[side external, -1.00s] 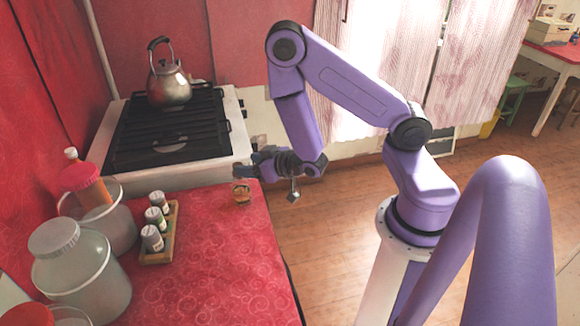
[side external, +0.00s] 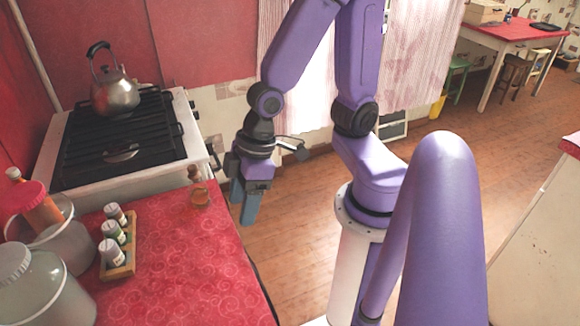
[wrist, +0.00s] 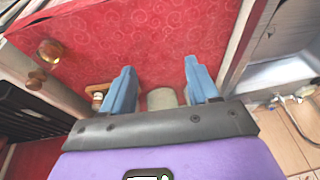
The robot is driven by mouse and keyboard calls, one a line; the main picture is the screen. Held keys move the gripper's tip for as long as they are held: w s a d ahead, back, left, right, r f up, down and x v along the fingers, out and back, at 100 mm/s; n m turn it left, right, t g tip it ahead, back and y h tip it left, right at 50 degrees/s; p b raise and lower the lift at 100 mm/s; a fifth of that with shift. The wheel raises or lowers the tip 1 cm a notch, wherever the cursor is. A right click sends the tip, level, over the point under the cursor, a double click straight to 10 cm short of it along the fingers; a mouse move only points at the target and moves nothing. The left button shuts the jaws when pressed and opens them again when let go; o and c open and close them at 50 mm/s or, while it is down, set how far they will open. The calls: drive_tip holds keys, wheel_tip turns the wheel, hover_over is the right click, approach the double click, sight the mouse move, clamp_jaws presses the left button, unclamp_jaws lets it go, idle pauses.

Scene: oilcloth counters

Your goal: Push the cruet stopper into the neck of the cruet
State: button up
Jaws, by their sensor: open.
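The amber glass cruet (side external: 200,197) stands on the red counter near its stove end. A small brown piece that looks like the stopper (side external: 194,173) shows just behind it, and I cannot tell from the side whether they touch. In the wrist view the cruet (wrist: 50,50) is at the upper left, with the brown stopper (wrist: 37,77) just below it, seemingly apart. My gripper (side external: 243,212) points down, to the right of the cruet, by the counter's edge. Its blue fingers are spread with nothing between them in the wrist view (wrist: 159,68).
A wooden rack (side external: 121,272) with several small bottles and large jars (side external: 45,290) stand at the counter's left. The stove (side external: 180,165) with a kettle (side external: 115,95) lies behind. The counter's front middle is clear; open floor (side external: 300,220) lies to the right.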

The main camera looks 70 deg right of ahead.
drive_tip(key=s+d+r+n+g+h, duration=0.1)
drive_tip(key=s+d+r+n+h, duration=0.1)
drive_tip(key=s+d+r, duration=0.3)
drive_tip(key=shift+s+d+n+g+h, duration=0.4)
drive_tip(key=shift+s+d+n, duration=0.2)
drive_tip(key=shift+s+n, duration=0.35)
drive_tip(key=shift+s+r, duration=0.1)
idle(0.4)
